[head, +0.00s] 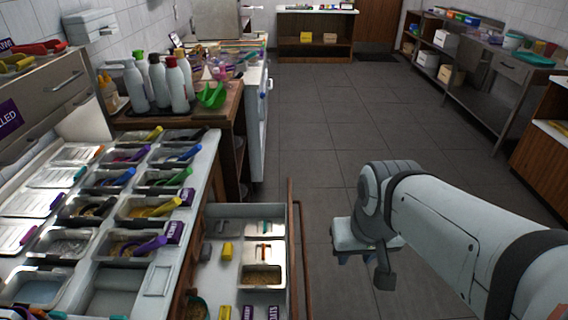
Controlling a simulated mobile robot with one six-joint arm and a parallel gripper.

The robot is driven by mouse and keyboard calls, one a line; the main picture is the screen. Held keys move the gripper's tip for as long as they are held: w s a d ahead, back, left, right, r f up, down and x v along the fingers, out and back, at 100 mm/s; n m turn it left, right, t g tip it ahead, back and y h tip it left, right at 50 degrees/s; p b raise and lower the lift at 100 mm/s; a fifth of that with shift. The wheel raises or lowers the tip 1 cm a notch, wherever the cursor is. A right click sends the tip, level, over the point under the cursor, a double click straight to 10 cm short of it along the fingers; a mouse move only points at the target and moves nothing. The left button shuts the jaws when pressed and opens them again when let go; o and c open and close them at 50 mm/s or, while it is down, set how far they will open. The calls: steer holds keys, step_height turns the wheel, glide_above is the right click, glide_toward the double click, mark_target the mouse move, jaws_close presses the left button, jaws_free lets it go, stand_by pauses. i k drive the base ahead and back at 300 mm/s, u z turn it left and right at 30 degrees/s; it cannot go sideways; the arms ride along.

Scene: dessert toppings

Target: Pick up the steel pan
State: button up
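Several steel pans sit in rows in the white topping counter (205,165) at the left. Most hold toppings and coloured-handled scoops. One pan at the near end (112,292) looks empty, and the pan to its left (38,290) looks pale blue-grey inside. A pan of brown crumbs (262,276) sits in an open drawer right of the counter. I cannot tell which pan is the named one. My gripper (365,272) hangs over the floor, right of the drawer and apart from every pan. Its fingers are mostly hidden by the wrist, and nothing shows held.
The open drawer (222,212) juts into the aisle, with a brown front edge (294,230). White squeeze bottles (158,82) and a green scoop (211,96) stand on a wooden cabinet beyond the counter. Steel shelving (482,85) lines the right wall. The tiled floor (320,120) between is clear.

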mark_target(251, 277)
steer(key=u, duration=2)
steer(key=k, duration=1.4)
steer(key=z, duration=1)
steer(key=i, duration=1)
steer(key=z, duration=0.05)
